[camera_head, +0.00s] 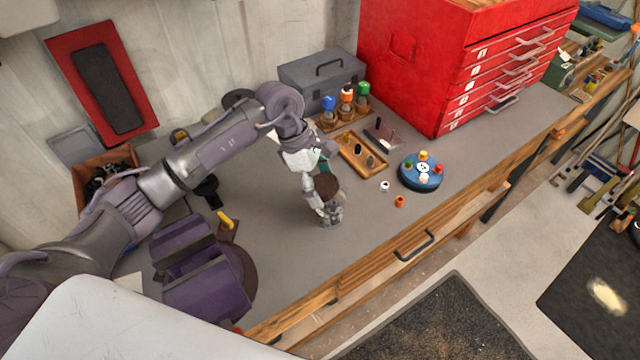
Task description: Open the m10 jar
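A small clear jar (331,217) with greyish contents stands on the grey workbench, left of the small loose parts. A round dark brown lid (327,186) shows at its top, just under my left gripper (319,186). The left gripper points down at the lid, with one pale finger along the lid's left side. The other finger is mostly hidden behind the lid, so I cannot tell if the fingers press on it. I cannot read a label on the jar. My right gripper is not in view.
Right of the jar are a white cap (385,186), an orange cap (400,201) and a blue round holder (421,185). Behind are a wooden tray (376,170), a grey toolbox (303,72) and a red drawer cabinet (420,60). A purple vise (195,290) stands left. The bench front is clear.

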